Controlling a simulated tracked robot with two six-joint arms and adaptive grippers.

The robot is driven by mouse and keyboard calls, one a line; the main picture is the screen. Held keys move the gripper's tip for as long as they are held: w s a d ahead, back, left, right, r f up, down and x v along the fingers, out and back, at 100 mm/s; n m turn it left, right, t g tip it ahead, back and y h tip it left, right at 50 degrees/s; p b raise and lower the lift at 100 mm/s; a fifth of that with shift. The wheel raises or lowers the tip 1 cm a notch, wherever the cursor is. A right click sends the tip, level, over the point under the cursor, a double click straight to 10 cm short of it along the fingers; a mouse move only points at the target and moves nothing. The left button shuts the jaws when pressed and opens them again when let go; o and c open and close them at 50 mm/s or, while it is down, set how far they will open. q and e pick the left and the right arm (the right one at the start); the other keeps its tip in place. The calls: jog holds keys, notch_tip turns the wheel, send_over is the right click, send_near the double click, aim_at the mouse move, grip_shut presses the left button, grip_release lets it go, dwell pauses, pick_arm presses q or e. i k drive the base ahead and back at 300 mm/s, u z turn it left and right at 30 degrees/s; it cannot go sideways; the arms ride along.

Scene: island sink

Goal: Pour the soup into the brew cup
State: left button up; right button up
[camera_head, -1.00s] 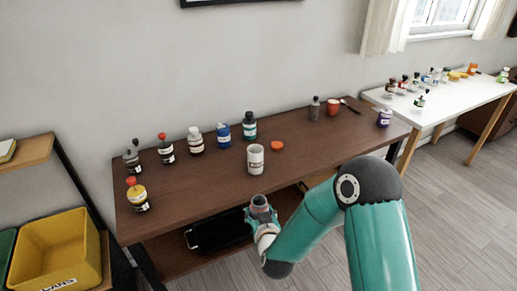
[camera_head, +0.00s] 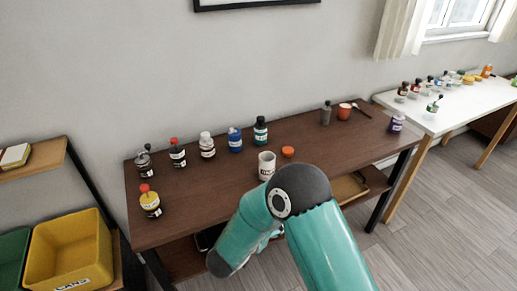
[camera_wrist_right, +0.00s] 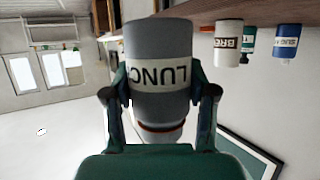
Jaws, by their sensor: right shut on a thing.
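The brew cup (camera_head: 266,167), a white cylinder with a dark label, stands on the brown table near its front edge. It also shows in the right wrist view, upside down like that whole picture (camera_wrist_right: 228,43). My right gripper (camera_wrist_right: 160,92) is shut around a grey container with a white label reading "LUNC" (camera_wrist_right: 160,38), apart from the cup. A dark reddish rim shows at the container's lower end in that view; its contents are hidden. In the head view my right arm hides the gripper and container. My left gripper is out of view.
An orange lid-like disc (camera_head: 288,152) lies beside the cup. Several bottles, including a blue one (camera_head: 235,140), stand along the table's back and left. A red cup (camera_head: 344,112) and grey bottle (camera_head: 326,114) stand at the right. A yellow bin (camera_head: 66,254) is at left.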

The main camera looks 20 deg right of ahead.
aim_at(267, 159)
jog(key=i, duration=0.85)
jog(key=z, duration=0.05)
